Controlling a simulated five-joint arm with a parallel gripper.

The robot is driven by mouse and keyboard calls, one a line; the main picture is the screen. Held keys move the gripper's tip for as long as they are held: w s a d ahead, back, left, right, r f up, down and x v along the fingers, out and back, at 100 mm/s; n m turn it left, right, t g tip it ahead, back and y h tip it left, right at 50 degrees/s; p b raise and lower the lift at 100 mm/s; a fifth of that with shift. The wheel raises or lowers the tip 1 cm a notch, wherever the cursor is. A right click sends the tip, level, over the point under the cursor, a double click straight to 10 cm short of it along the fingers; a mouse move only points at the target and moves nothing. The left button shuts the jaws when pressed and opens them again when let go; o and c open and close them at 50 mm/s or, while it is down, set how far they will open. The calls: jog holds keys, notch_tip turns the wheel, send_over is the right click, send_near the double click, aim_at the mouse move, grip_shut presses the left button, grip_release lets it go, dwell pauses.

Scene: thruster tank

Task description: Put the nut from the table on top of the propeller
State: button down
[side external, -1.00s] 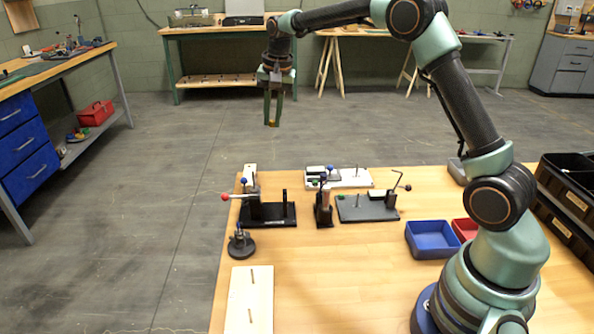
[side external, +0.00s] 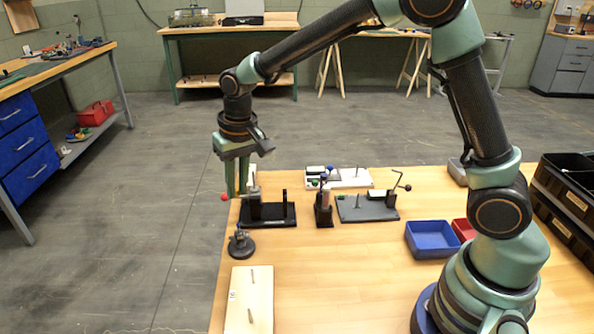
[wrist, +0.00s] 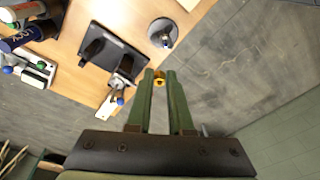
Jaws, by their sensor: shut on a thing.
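My gripper (side external: 237,192) points down near the far left corner of the table. Its green fingers are shut on a small brass nut (wrist: 159,81), which shows between the fingertips in the wrist view (wrist: 160,75). In the side view I cannot make out the nut. A small round dark stand (side external: 241,246) with a grey part on top sits at the left table edge, nearer the camera than my gripper. It also shows in the wrist view (wrist: 162,36), beyond the fingertips. The grey part may be the propeller; it is too small to tell. My gripper is above and apart from it.
A black clamp fixture (side external: 274,215) with a red-knobbed lever stands right by my gripper. Other fixtures (side external: 367,208) stand to its right. A pale board (side external: 250,290) with two pins lies in front. A blue tray (side external: 432,240) is at the right. The table's middle is clear.

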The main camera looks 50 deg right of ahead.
aim_at(240, 233)
jog(key=shift+n, duration=0.5)
jog(key=shift+s+a+f, duration=0.25)
jog(key=shift+a+f, duration=0.05)
jog(key=shift+f, duration=0.5)
jog(key=shift+s+a+f, duration=0.25)
jog(key=shift+f, duration=0.5)
jog(key=shift+s+a+f, duration=0.25)
jog(key=shift+a+f, duration=0.05)
jog(key=shift+f, duration=0.5)
jog(key=shift+d+f, duration=0.1)
jog(key=shift+f, duration=1.6)
jog(key=c, duration=0.7)
grip_release()
jog(key=shift+c, duration=0.2)
